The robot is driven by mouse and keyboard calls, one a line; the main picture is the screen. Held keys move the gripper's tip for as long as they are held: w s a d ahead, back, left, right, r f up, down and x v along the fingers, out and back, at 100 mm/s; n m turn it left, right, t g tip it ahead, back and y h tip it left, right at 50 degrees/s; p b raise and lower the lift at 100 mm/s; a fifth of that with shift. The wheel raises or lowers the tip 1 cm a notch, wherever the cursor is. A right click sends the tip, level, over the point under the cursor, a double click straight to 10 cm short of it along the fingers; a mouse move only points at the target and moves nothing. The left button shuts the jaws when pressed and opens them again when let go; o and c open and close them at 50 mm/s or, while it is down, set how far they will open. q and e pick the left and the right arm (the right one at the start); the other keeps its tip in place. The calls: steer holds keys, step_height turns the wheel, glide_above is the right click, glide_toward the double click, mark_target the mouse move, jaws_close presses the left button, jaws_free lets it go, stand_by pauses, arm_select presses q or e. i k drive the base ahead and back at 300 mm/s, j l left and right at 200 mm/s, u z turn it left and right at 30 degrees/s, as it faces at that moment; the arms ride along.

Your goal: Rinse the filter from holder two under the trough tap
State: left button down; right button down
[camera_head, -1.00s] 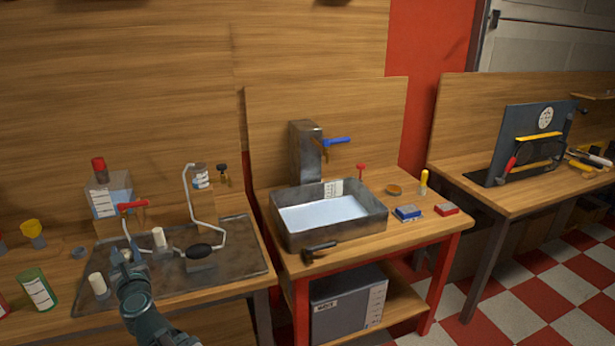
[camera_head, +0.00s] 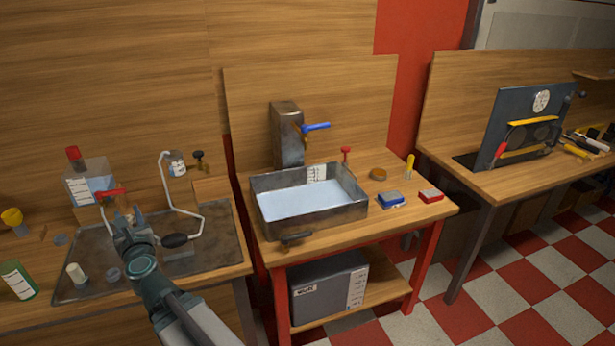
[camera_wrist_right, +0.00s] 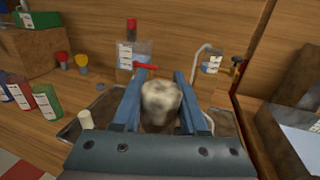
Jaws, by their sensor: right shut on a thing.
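My right gripper (camera_head: 124,218) is above the bench tray and is shut on a whitish cylindrical filter (camera_wrist_right: 161,102), which shows between its fingers in the wrist view. In the head view the gripper mostly hides this filter. Another pale filter (camera_head: 76,273) stands at the tray's left. A round grey holder (camera_head: 112,273) beside it looks empty; holder numbers cannot be read. The metal trough (camera_head: 310,214) holds pale blue water, to the right of the gripper. Its tap, with a blue lever (camera_head: 316,126), is on a grey block (camera_head: 287,140) behind it. My left gripper is not in view.
A bent white tube stand (camera_head: 166,190) and a bottle with a red cap (camera_head: 88,182) are near the gripper.

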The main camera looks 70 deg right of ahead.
mark_target(305, 128)
steer(key=k+l, duration=0.15)
steer(key=l, duration=0.2)
steer(key=k+l, duration=0.2)
steer(key=l, duration=0.2)
steer(key=k+l, duration=0.15)
steer(key=l, duration=0.2)
steer(key=k+l, duration=0.2)
steer(key=l, duration=0.2)
steer(key=k+l, duration=0.15)
steer(key=l, duration=0.2)
steer(key=k+l, duration=0.15)
steer(key=l, duration=0.25)
steer(key=k+l, duration=0.2)
steer(key=l, duration=0.15)
